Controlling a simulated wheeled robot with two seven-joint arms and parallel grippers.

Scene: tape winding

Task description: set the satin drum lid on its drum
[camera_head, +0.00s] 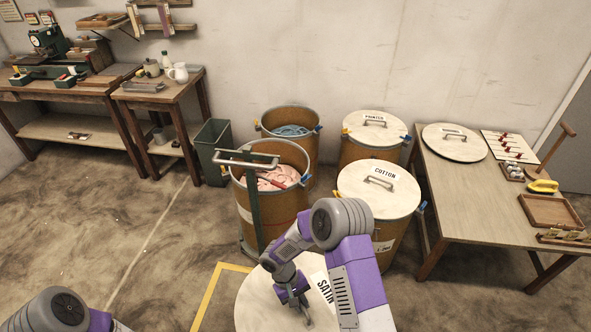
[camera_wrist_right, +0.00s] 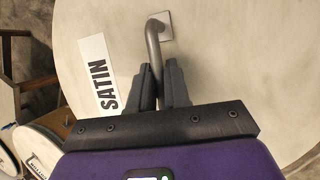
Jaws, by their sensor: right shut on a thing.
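The satin drum lid (camera_head: 258,297) is a pale round disc with a "SATIN" label, at the bottom middle of the head view. It fills much of the right wrist view (camera_wrist_right: 225,60). My right gripper (camera_wrist_right: 163,70) is shut on the lid's bent metal handle (camera_wrist_right: 152,42). My right forearm covers the lid's right part in the head view; its height above the floor is unclear. Two drums stand open beyond it: a front one (camera_head: 244,205) with pink cloth and a back one (camera_head: 302,147) with blue-grey contents. No satin label is readable on either. My left gripper is out of view.
A green-posted hand truck (camera_head: 252,200) stands against the front open drum. Closed drums labelled Cotton (camera_head: 385,195) and Ponder or similar (camera_head: 372,130) stand right of it. A table (camera_head: 450,210) with another lid (camera_head: 440,145) is at right. Yellow floor tape (camera_head: 206,295) borders the lid; floor at left is clear.

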